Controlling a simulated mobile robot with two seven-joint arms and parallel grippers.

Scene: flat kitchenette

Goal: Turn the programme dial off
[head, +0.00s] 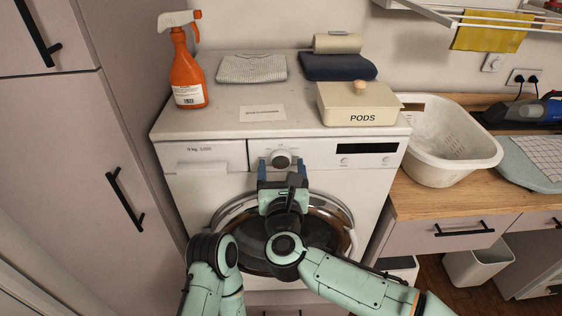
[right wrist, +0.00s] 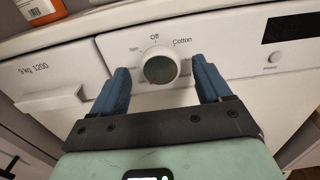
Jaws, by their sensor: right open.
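The programme dial (head: 281,158) is a round knob on the white washing machine's front panel. In the right wrist view the dial (right wrist: 160,66) has "Off" printed above it and "Cotton" at its upper right. A small red mark shows at its lower left, away from "Off". My right gripper (head: 281,172) is open, with one blue finger on each side of the dial. In the right wrist view the right gripper's fingers (right wrist: 160,72) stand apart from the dial, with gaps on both sides. My left gripper is not in view.
On the machine top stand an orange spray bottle (head: 187,72), folded cloths (head: 252,68) and a PODS box (head: 355,103). The detergent drawer (head: 206,155) is left of the dial, a dark display (head: 366,148) right. A white basket (head: 440,150) stands on the wooden counter.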

